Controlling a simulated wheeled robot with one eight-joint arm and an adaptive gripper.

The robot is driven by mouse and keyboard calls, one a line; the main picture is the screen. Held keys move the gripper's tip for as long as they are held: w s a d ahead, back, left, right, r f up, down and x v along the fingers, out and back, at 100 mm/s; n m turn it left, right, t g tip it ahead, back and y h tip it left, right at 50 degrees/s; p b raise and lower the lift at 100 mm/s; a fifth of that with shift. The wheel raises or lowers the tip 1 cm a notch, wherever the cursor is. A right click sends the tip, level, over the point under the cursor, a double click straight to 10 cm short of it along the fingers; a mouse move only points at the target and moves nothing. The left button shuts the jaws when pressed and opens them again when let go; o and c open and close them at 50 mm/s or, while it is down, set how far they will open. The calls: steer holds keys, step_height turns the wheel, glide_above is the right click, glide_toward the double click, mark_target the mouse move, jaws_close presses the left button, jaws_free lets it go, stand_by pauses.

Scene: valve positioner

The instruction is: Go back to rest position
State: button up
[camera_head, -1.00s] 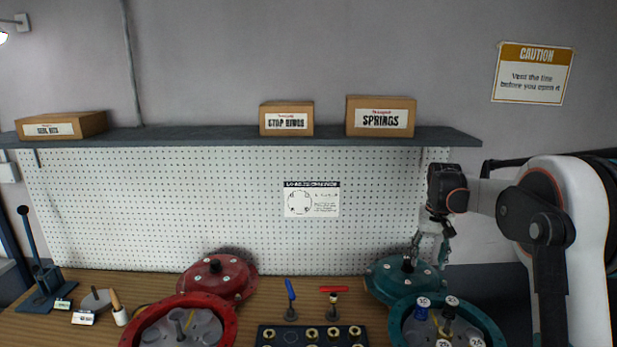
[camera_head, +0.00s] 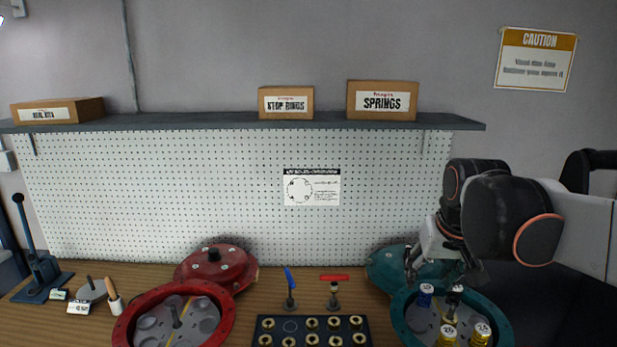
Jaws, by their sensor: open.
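My gripper (camera_head: 442,274) is at the right, with its fingers spread apart and pointing down. It hangs over the back of the teal round housing (camera_head: 398,322) and in front of the teal lid (camera_head: 384,268), which it partly hides. I see nothing held between the fingers. Inside the teal housing stand several numbered cylinders, among them a blue one (camera_head: 425,295) and a yellow-bodied one (camera_head: 480,334). A dark cylinder with a white top (camera_head: 454,297) stands just below the gripper. My arm comes in from the right edge, bent.
A red housing (camera_head: 226,322) and red lid (camera_head: 214,268) stand left of centre. A dark tray (camera_head: 312,330) of brass-coloured rings lies between the housings. Blue-handled (camera_head: 289,278) and red-handled (camera_head: 335,278) tools stand behind it. A shelf (camera_head: 220,121) with boxes runs above.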

steer(key=s+a+f+t+b, duration=0.1)
steer(key=s+f, duration=0.3)
steer(key=s, duration=0.4)
steer(key=s+a+f+n+t+b, duration=0.1)
steer(key=s+a+f+b, duration=0.1)
steer(key=s+f, duration=0.3)
steer(key=s+a, duration=0.1)
steer(key=s, duration=0.2)
steer(key=shift+f+t, duration=0.25)
steer(key=shift+t, duration=0.15)
